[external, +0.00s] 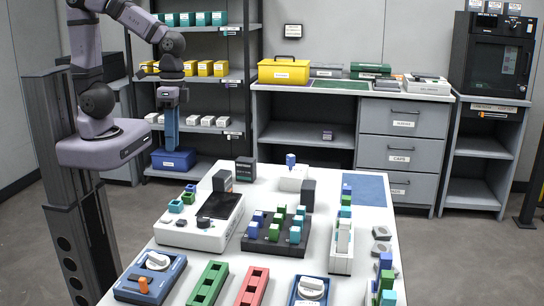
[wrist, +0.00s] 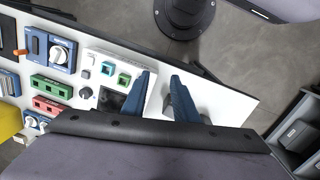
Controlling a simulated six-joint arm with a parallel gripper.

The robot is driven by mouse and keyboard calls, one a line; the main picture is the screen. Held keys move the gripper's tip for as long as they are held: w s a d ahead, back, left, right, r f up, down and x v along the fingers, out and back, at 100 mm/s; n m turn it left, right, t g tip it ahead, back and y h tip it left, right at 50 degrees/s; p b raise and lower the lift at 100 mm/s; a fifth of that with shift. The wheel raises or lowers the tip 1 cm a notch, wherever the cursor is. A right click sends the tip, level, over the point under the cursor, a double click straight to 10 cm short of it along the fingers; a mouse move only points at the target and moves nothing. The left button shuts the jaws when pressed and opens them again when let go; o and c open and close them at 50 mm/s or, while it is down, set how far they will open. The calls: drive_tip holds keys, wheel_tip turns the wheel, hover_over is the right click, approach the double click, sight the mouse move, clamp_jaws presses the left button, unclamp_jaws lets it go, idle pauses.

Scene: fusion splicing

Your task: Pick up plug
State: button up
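My gripper (external: 171,146) hangs pointing down, left of the table's far end and in front of the shelf rack. In the wrist view its two blue fingers (wrist: 160,80) stand apart with nothing between them. Several small blue, green and teal plug-like blocks stand in a black tray (external: 262,246) mid-table, away from my gripper. Another small blue piece (external: 291,160) stands on a white block (external: 293,178) at the far end. I cannot tell which piece is the plug.
A white device with a dark screen (external: 219,205) lies left of the tray. Green (external: 208,284) and red (external: 252,287) holders and blue dial units (external: 150,278) line the near edge. A blue mat (external: 366,189) leaves free room at the far right.

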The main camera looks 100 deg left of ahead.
drive_tip(key=w+d+n+h+b, duration=0.2)
drive_tip(key=w+n+h+b, duration=0.5)
drive_tip(key=w, duration=0.6)
drive_tip(key=w+d+n+h+b, duration=0.2)
drive_tip(key=w+n+h+b, duration=0.25)
drive_tip(key=w+n, duration=0.7)
drive_tip(key=m+h, duration=0.1)
drive_tip(key=m, duration=0.2)
approach(258, 213)
drive_tip(key=x, duration=0.3)
drive_tip(key=shift+s+f, duration=0.1)
drive_tip(key=shift+f, duration=0.05)
drive_tip(key=shift+p+x, duration=1.05)
drive_tip(key=shift+x, duration=2.5)
clamp_jaws()
